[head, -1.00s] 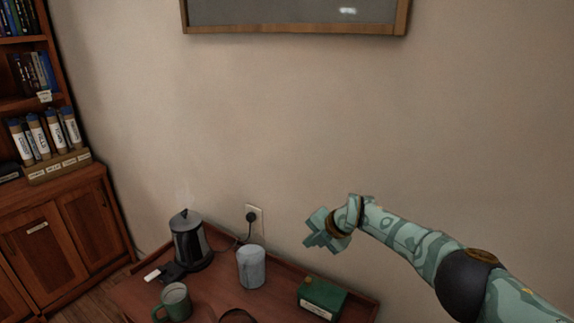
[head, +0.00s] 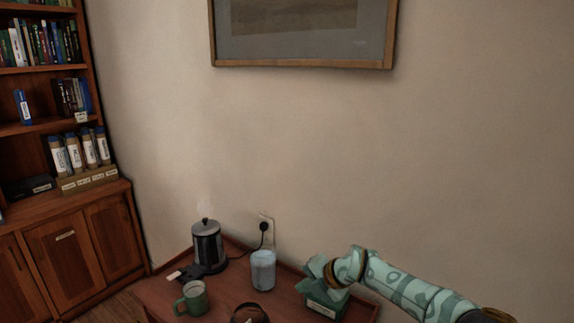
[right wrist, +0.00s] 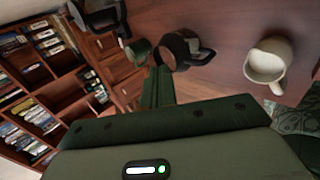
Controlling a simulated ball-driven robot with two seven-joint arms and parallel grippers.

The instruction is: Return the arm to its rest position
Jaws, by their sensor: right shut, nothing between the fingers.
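My right arm (head: 405,290) comes in from the lower right in the head view. Its right gripper (head: 316,270) is in front of the small table's back right, overlapping a green box (head: 322,307) in the picture. The gripper is shut and empty. In the right wrist view the green gripper (right wrist: 158,88) points toward the tabletop and the shelves, with nothing held. My left gripper is not in view.
The wooden table (head: 225,303) holds a kettle (head: 207,243), a green mug (head: 192,298), a pale canister (head: 263,270) and a brown round item (head: 248,314). A white mug (right wrist: 268,64) shows in the wrist view. A bookcase (head: 60,205) stands left.

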